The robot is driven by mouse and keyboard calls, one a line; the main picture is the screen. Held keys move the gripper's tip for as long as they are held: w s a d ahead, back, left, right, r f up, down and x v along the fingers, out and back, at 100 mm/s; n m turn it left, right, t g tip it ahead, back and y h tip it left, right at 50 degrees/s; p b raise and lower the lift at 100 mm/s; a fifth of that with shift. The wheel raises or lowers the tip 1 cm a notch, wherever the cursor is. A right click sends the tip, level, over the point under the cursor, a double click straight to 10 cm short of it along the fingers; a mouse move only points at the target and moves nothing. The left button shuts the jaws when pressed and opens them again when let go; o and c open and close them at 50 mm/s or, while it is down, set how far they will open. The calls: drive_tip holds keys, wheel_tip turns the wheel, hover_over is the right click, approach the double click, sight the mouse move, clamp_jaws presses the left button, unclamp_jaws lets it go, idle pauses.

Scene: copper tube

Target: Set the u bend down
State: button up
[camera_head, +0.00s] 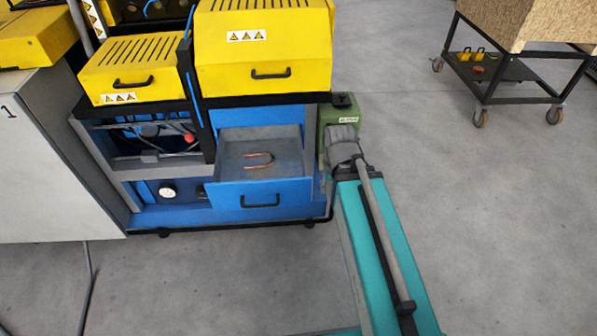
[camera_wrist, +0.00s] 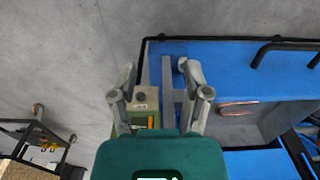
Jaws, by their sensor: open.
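The copper u bend (camera_head: 260,161) lies flat on the floor of the open grey-lined drawer (camera_head: 289,148) with the blue front. It also shows as a copper loop (camera_wrist: 236,110) in the wrist view, right of my fingers and apart from them. My gripper (camera_wrist: 155,68) is open and empty, its two grey fingers spread wide. Between and beyond the fingers is the green box (camera_wrist: 147,98) beside the blue machine.
The drawer's black handle (camera_head: 260,201) faces the open floor. Yellow hoods (camera_head: 262,45) stand above the drawer. The green box (camera_head: 340,108) is at the machine's right corner. A dark trolley (camera_head: 512,70) stands at the upper right. Grey floor lies between.

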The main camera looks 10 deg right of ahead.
drive_tip(key=w+a+m+t, duration=0.2)
drive_tip(key=w+a+m, duration=1.5)
drive_tip(key=w+a, duration=0.3)
drive_tip(key=shift+w+r, duration=0.3)
drive_tip(key=shift+w, duration=0.7)
drive_tip(key=shift+f, duration=0.15)
drive_tip(key=b, duration=0.8)
hover_over(264, 165)
drive_tip(key=f, duration=0.8)
drive_tip(key=shift+s+a+f, duration=0.1)
drive_tip(key=shift+s+f, duration=0.05)
drive_tip(key=shift+s, duration=0.15)
wheel_tip(264, 165, down, 3)
drive_tip(key=b, duration=0.3)
drive_tip(key=shift+f+b, duration=0.1)
drive_tip(key=shift+b, duration=0.2)
drive_tip(key=shift+w+f+b, duration=0.2)
drive_tip(key=shift+f+b, duration=0.8)
